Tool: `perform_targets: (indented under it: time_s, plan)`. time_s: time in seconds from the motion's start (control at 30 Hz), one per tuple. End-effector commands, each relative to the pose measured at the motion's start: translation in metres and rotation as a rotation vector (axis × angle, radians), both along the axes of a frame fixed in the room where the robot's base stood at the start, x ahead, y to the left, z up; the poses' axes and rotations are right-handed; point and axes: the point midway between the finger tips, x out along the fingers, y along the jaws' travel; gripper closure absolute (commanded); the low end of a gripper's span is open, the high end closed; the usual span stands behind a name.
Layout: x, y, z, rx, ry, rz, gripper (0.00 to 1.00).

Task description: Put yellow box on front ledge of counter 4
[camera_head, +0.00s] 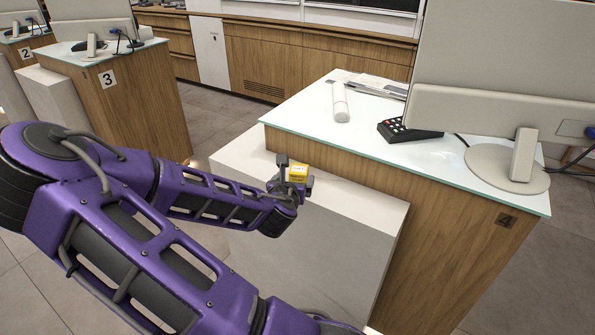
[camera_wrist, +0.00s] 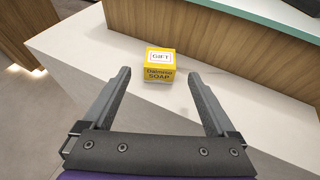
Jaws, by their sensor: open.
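The yellow box (camera_head: 298,173) stands on the white front ledge (camera_head: 350,212) of counter 4, close to the wooden panel. In the wrist view the yellow box (camera_wrist: 159,65) shows a white "GIFT" label on top and "SOAP" lettering on its front. My gripper (camera_head: 293,184) is over the ledge at the box. In the wrist view my gripper (camera_wrist: 160,82) is open, its fingers apart on either side in front of the box, with nothing between the tips. Counter 4 (camera_head: 480,215) carries the number 4 on its wooden side.
On the counter's glass top are a white bottle (camera_head: 340,102), a black card terminal (camera_head: 408,130) and a monitor (camera_head: 495,80). Counter 3 (camera_head: 130,100) stands to the left, with grey floor between. The ledge is bare around the box.

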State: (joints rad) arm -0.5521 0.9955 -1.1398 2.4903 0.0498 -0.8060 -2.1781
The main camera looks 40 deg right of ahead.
Motion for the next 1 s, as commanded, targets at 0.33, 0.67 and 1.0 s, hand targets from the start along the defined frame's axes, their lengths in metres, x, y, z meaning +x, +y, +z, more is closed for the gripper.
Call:
perform_targets:
  time_s: [0.33,0.67,1.0]
  plan:
    - [-0.016,0.023,0.019,-0.001,0.004,0.002,0.08]
    - [-0.024,0.031,0.019,0.000,0.000,0.001,0.08]
    - [-0.025,0.031,0.017,0.000,0.000,0.000,0.08]
